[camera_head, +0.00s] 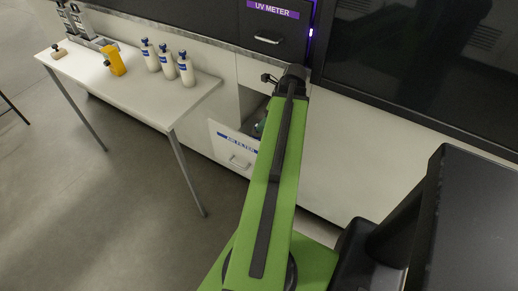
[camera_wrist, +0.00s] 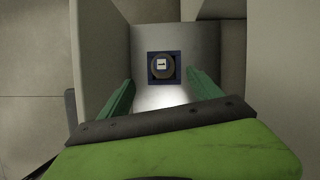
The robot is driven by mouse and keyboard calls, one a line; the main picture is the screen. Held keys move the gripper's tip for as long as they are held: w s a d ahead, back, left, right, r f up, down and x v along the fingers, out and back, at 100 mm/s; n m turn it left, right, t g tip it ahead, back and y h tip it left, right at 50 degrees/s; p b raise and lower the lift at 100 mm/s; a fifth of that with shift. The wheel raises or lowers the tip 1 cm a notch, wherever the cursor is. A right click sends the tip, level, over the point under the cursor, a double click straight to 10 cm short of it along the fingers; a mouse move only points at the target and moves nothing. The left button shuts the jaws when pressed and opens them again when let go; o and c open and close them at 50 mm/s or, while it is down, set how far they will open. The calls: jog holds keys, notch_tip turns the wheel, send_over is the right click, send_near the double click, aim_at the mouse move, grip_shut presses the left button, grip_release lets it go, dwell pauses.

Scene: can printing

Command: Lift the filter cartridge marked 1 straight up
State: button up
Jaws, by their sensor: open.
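The filter cartridge (camera_wrist: 161,66) is a dark round piece in a blue square surround, seen from above in the wrist view. A small white label with a dark mark is on its top; the mark is too small to read surely. It sits inside the open drawer (camera_head: 228,152) labelled AIR FILTER. My gripper (camera_wrist: 160,78) is open, with one green finger to the left and one to the right of the cartridge, nearer the camera. No contact shows. In the head view my green arm hides the cartridge and most of the gripper.
Pale drawer walls stand close on both sides of the fingers. A UV METER drawer (camera_head: 270,30) is above, and a dark monitor (camera_head: 470,225) at right.

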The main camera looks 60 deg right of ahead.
aim_at(257, 134)
jog(key=b+x, duration=0.2)
jog(key=s+b+x, duration=0.1)
jog(key=b+x, duration=0.3)
jog(key=shift+d+f, duration=0.2)
jog(key=shift+f, duration=0.45)
jog(key=shift+w+r, duration=0.1)
jog(key=b+x, duration=0.5)
jog(key=shift+w+d, duration=0.1)
jog(key=c, duration=1.6)
